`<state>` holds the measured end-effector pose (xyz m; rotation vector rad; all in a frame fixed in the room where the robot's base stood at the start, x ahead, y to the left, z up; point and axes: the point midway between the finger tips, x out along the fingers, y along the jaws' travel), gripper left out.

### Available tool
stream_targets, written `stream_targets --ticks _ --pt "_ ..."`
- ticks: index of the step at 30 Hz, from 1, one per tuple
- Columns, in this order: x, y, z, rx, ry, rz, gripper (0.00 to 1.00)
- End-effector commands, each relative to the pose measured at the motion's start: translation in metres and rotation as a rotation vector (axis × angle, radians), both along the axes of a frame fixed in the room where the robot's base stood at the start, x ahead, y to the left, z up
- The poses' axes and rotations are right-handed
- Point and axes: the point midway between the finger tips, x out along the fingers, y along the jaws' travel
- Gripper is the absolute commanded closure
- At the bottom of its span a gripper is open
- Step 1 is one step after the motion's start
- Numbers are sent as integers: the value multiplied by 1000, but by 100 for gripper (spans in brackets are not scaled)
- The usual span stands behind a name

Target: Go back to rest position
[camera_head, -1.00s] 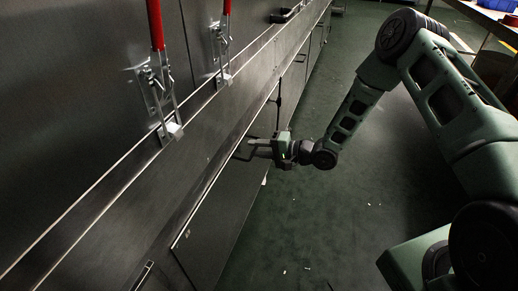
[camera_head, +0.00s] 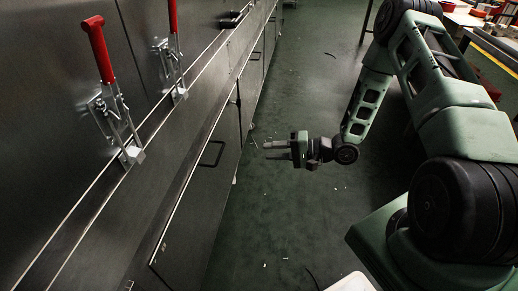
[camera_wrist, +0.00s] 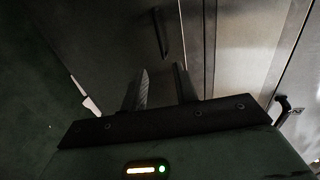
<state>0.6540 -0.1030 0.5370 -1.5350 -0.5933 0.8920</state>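My gripper (camera_head: 277,150) is in the middle of the head view, pointing left toward the dryer's lower panels. Its two fingers stand apart with nothing between them. The fingers also show in the wrist view (camera_wrist: 160,88), open and empty. A dark handle (camera_head: 211,153) on a lower panel of the dryer is to the left of the gripper, with a clear gap between them. The handle also seems to show beyond the fingers in the wrist view (camera_wrist: 161,35).
The steel dryer wall (camera_head: 60,130) runs along the left, with two red-handled toggle clamps (camera_head: 103,60) (camera_head: 174,30). The green floor (camera_head: 260,220) beside it is open, with small scraps on it. A table (camera_head: 480,45) stands at the upper right.

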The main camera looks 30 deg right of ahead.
Motion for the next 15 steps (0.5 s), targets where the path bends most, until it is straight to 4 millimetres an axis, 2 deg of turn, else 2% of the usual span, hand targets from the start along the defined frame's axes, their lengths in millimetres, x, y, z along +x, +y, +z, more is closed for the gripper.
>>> stream_targets --ticks 4,15 --pt "-4 -6 2 0 0 0 71" --pt "-5 -6 1 0 0 0 71"
